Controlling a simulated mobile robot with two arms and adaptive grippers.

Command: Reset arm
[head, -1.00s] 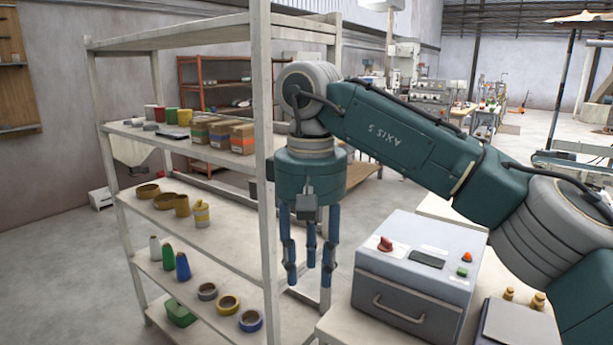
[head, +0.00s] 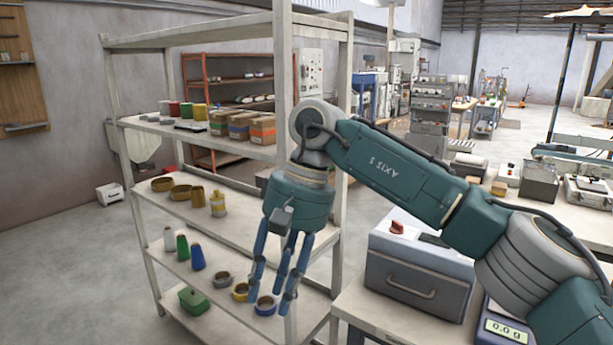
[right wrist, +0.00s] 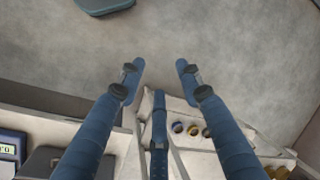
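My right gripper (head: 276,300) has blue fingers and hangs from the teal arm, pointing down in front of the shelf rack (head: 290,70) in the head view. In the right wrist view its fingers (right wrist: 158,85) are spread apart with nothing between them, so it is open and empty. The right arm reaches in from the right, over the workbench, with its forearm sloping. In the head view the fingertips overlap the lower shelf's tape rolls (head: 223,278); I cannot tell how near they are. My left gripper is not in view.
A grey-blue box machine (head: 415,285) with a handle stands on the bench, right of the gripper. A scale (head: 505,328) is beside it. The rack holds cartons (head: 262,130), yellow rolls (head: 180,191) and bottles (head: 197,257). Clear floor (head: 70,280) lies left of the rack.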

